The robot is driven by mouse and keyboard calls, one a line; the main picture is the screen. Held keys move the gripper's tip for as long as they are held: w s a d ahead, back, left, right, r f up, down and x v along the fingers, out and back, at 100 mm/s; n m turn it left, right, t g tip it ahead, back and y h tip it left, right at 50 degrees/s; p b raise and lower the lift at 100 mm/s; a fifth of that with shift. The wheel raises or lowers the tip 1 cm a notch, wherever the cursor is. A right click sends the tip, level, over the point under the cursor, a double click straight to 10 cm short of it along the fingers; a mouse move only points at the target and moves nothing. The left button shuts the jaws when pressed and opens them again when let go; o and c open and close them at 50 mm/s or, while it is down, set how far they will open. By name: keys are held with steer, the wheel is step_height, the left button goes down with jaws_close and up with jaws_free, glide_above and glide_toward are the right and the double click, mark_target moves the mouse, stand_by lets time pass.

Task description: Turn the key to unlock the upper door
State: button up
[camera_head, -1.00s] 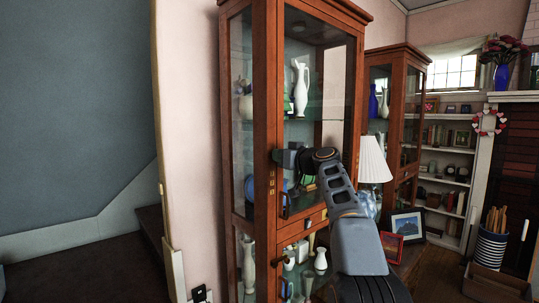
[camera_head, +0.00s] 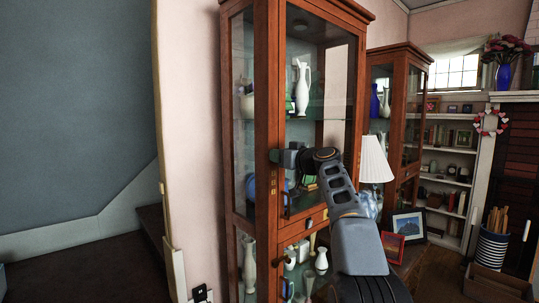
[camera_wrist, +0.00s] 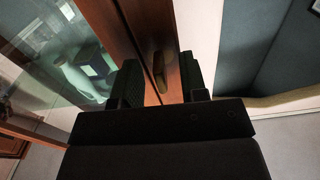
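The tall wooden curio cabinet (camera_head: 268,110) stands ahead, its upper glass door (camera_head: 318,80) looking closed. My gripper (camera_head: 276,156) is at the left edge of this door, about halfway up the cabinet. In the wrist view my gripper (camera_wrist: 160,82) has its two dark fingers apart. A small upright brass piece (camera_wrist: 158,70), seemingly the key or its lock plate, shows between the fingers on the wood frame. Gaps show on both sides of it, so I see no grip on it. In the head view my gripper hides that spot.
Vases, including a white one (camera_head: 302,88), stand behind the glass. A dark knob or key (camera_head: 277,262) sits on the lower door's left edge. A second cabinet (camera_head: 411,70), a lamp (camera_head: 374,160) and picture frames (camera_head: 409,224) stand to the right. Open floor lies left.

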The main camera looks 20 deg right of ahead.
steer(key=shift+o, duration=1.1)
steer(key=shift+s, duration=0.1)
